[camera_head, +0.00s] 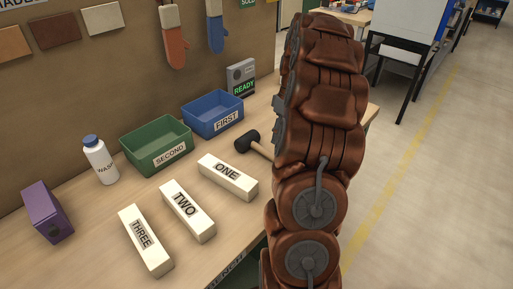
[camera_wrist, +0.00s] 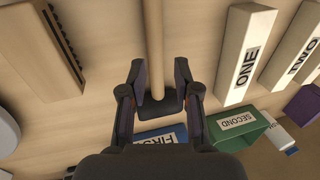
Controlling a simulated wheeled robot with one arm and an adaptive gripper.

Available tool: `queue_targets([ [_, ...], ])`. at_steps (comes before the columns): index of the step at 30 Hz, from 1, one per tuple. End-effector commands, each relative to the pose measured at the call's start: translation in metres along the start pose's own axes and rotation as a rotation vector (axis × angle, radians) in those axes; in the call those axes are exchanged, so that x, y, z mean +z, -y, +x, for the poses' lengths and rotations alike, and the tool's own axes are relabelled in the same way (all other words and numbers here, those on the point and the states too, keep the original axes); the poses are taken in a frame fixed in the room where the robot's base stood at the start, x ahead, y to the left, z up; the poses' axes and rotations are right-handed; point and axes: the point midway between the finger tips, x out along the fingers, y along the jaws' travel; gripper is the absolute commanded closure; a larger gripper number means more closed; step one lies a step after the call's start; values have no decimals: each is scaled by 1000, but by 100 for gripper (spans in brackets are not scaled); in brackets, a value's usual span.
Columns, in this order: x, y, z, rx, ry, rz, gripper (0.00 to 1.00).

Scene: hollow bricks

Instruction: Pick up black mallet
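The black mallet (camera_head: 247,142) lies on the bench right of the block labelled ONE. Its pale handle runs to the right and goes out of sight behind my brown arm. In the wrist view its black head (camera_wrist: 158,104) and the long wooden handle (camera_wrist: 155,45) show in the middle. My gripper (camera_wrist: 159,72) is open, with one finger on each side of the handle and gaps between. The fingertips point along the handle, past the head. How high the gripper is above the mallet is hard to tell. The head view hides my gripper behind the arm.
Blocks ONE (camera_head: 228,176), TWO (camera_head: 187,210) and THREE (camera_head: 145,240) lie left of the mallet. Behind stand a blue bin (camera_head: 213,112), a green bin (camera_head: 157,146), a white bottle (camera_head: 100,160) and a READY box (camera_head: 241,78). A purple box (camera_head: 47,212) is at far left.

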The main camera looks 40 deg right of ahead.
Motion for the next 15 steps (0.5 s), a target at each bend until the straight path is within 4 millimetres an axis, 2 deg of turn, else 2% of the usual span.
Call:
queue_targets([
  [3,2,-6,2,-1,-3,2,69],
  [15,2,-6,27,-1,-4,1,69],
])
